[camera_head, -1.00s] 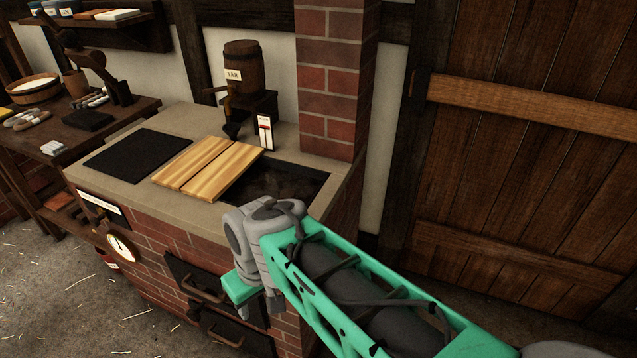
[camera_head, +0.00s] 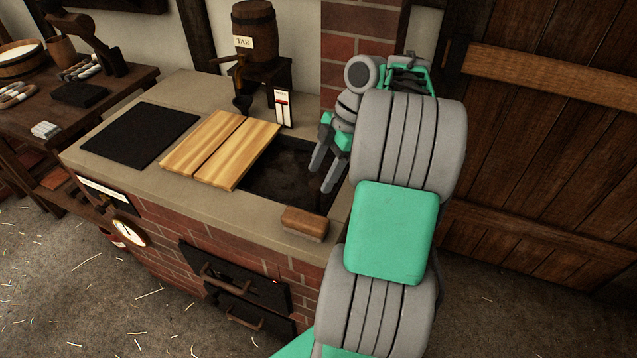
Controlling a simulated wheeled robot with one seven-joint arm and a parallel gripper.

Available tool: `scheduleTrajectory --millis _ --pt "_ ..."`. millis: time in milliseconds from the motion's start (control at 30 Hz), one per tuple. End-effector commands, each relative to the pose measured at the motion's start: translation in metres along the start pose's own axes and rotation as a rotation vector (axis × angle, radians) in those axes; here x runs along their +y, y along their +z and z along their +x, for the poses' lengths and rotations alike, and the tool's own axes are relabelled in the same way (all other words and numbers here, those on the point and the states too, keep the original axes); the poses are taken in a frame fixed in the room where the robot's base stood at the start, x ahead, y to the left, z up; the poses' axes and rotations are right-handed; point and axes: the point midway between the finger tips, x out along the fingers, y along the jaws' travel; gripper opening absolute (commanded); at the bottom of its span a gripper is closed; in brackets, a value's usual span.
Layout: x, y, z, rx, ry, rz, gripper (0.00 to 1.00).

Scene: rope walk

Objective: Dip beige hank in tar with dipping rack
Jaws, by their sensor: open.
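My gripper (camera_head: 322,172) is open and empty, its two grey fingers pointing down over the right part of the tar trough (camera_head: 285,180). The trough is a dark opening in the stone counter, partly covered by light wooden boards (camera_head: 221,149). Its right end is hidden by my arm. A barrel labelled TAR (camera_head: 254,32) stands on a dark stand behind the trough. I cannot make out a beige hank for certain; pale coils (camera_head: 18,95) lie on the workbench at the far left. I see no dipping rack clearly.
A wood-backed block (camera_head: 304,223) sits on the counter's front edge near my arm. A black plate (camera_head: 140,134) lies left of the boards. A small red-and-white gauge (camera_head: 283,107) stands behind the trough. A brick pillar (camera_head: 350,50) and wooden door (camera_head: 540,150) bound the right.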

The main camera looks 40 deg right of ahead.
Motion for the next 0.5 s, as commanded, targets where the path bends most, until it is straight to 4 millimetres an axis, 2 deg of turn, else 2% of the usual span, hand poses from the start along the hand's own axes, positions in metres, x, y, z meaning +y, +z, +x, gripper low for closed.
scheduleTrajectory --millis 33,133,400,500 --pt "0.0001 0.0007 0.0115 0.001 0.000 -0.001 0.58" --pt "-0.0001 0.0006 0.0196 0.000 0.001 0.001 0.58" --pt "-0.0001 0.0010 0.0205 0.000 0.002 0.005 0.58" --pt "-0.0001 0.0011 0.0203 0.000 0.002 0.006 0.51"
